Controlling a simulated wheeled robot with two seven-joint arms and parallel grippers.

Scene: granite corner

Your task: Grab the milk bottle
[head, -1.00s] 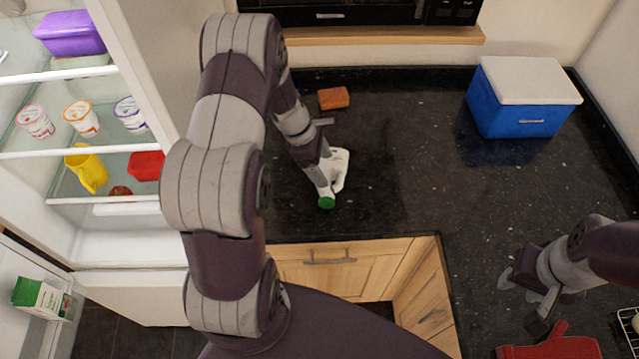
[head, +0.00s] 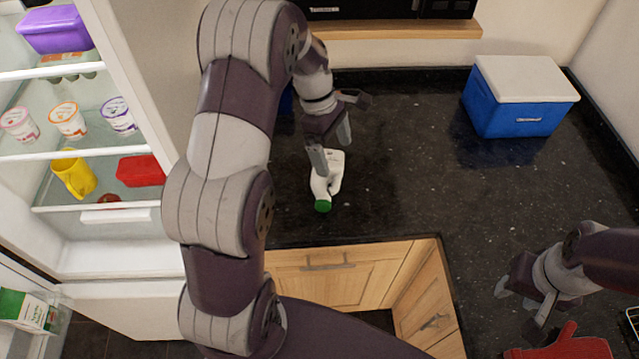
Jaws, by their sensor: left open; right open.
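The white milk bottle (head: 331,178) with a green cap lies on the dark granite counter, its cap toward the counter's front edge. My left gripper (head: 333,147) is open at the far end of the bottle. One finger overlaps the bottle's far left end in the picture and the other is further back to the right. Whether a finger touches the bottle I cannot tell. My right gripper (head: 517,309) is open and empty over the right part of the counter, far from the bottle.
A blue cooler (head: 518,115) with a white lid stands at the back right. A red mitt (head: 565,346) lies near my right gripper. An open fridge (head: 95,248) is at the left, with a carton (head: 25,310) in its door. The counter's middle is clear.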

